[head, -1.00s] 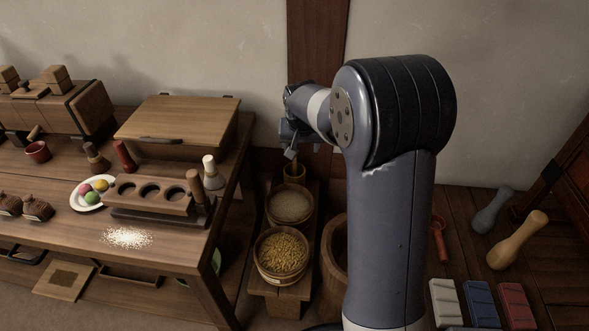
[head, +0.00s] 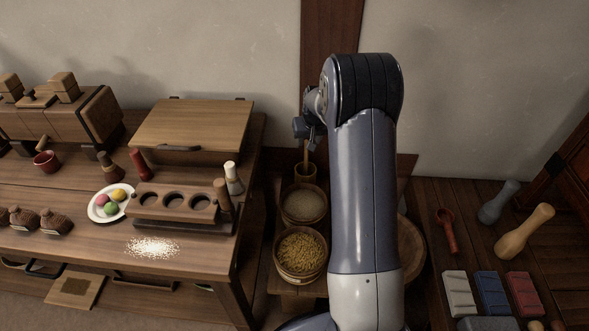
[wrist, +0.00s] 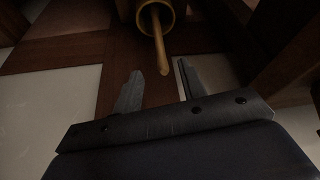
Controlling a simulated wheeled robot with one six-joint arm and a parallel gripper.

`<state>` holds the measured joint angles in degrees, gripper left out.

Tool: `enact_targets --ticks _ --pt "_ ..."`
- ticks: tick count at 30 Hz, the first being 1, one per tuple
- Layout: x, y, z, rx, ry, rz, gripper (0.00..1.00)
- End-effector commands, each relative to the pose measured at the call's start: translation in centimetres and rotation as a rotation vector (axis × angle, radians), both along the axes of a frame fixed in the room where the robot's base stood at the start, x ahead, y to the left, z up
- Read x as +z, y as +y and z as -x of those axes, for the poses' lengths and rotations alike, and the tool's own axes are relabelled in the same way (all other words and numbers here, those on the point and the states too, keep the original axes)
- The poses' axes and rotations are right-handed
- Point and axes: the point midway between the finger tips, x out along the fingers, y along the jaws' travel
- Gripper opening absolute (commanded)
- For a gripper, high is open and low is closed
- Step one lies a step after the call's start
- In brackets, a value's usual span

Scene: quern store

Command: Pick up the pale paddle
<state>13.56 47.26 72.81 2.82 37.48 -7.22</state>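A thin pale stick (head: 306,152), seemingly the paddle's handle, stands up out of a small ochre pot (head: 305,173) between the table and my arm. In the wrist view the pale stick (wrist: 158,42) leans out of the round ochre pot (wrist: 174,14), its near end in line with the gap between my fingers. Its lower part is hidden in the pot. My gripper (wrist: 159,68) is open and empty, its two dark fingers apart. In the head view my gripper (head: 303,129) hangs just above the pot, partly hidden by my arm.
A bowl of pale grain (head: 304,203) and a tub of yellow grain (head: 300,253) stand in front of the pot. The wooden table (head: 75,238) with a lidded box (head: 195,125) is at left. Pestles, a red scoop (head: 447,231) and coloured blocks lie at right.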

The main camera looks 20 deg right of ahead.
Motion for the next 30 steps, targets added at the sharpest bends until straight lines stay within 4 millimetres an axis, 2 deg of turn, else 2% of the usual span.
enact_targets --ticks 1,3,11,21,30 --pt "-1.2 0.0 -0.3 0.000 0.002 0.000 0.40" --pt "-2.2 0.0 -0.7 0.000 0.003 0.000 0.40" --pt "-4.1 -0.1 -1.7 0.000 0.001 0.000 0.40" --pt "-8.0 -0.4 -3.7 0.000 0.002 0.000 0.40" --pt "-8.3 -0.4 -3.9 0.000 0.001 0.000 0.40"
